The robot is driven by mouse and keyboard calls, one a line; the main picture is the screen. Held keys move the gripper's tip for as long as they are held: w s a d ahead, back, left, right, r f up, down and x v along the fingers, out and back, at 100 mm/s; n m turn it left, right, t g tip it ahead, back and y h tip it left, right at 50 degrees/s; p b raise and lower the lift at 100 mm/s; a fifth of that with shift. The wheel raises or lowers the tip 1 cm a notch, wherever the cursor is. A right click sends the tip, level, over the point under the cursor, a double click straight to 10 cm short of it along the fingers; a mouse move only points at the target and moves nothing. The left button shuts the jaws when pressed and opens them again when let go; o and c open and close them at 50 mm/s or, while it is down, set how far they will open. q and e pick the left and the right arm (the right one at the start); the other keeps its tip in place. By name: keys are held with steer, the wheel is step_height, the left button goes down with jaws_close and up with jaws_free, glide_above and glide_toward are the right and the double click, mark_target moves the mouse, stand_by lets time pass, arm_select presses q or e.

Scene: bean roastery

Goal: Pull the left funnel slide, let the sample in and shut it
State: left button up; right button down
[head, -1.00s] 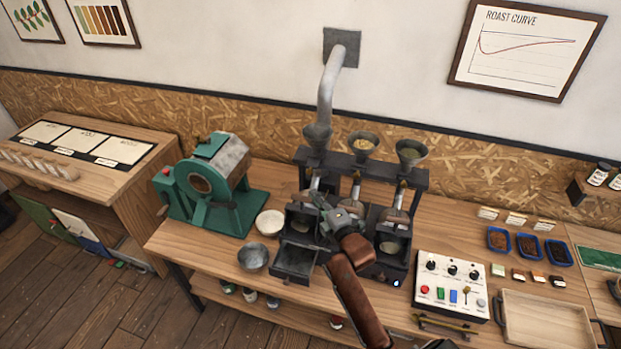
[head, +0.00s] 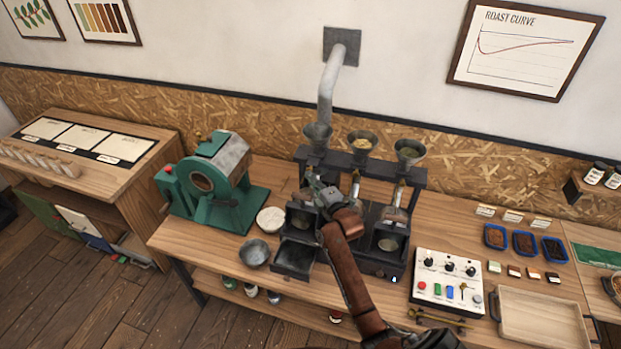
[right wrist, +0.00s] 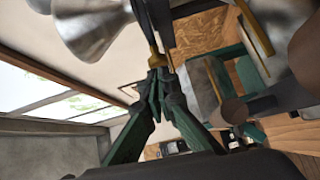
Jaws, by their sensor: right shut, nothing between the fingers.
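The left funnel (head: 317,134) is grey metal and stands on the dark rack, with its inside hard to make out. My right gripper (head: 314,188) is below this funnel, in front of the left roaster barrel, and partly covers it. In the right wrist view my right gripper (right wrist: 157,82) is shut and empty, its fingertips at or very near a brass-coloured piece (right wrist: 155,50). I cannot tell whether they touch, or whether this is the slide's handle. The funnel's metal cone (right wrist: 88,28) shows at upper left there. My left gripper is not in view.
The middle funnel (head: 362,142) holds pale beans and the right funnel (head: 408,150) greenish ones. An open dark drawer (head: 293,262) juts out below the left barrel. A metal bowl (head: 254,254), a green machine (head: 212,185) and a control box (head: 449,283) stand nearby.

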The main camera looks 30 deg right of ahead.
mark_target(311, 167)
steer(key=shift+w+d+f+b, duration=0.1)
steer(key=shift+w+d+b, duration=0.4)
steer(key=shift+w+d, duration=0.25)
steer(key=shift+w+d+b, duration=0.45)
steer(key=shift+w+d, duration=0.05)
steer(key=shift+d, duration=0.3)
steer(key=shift+r, duration=0.2)
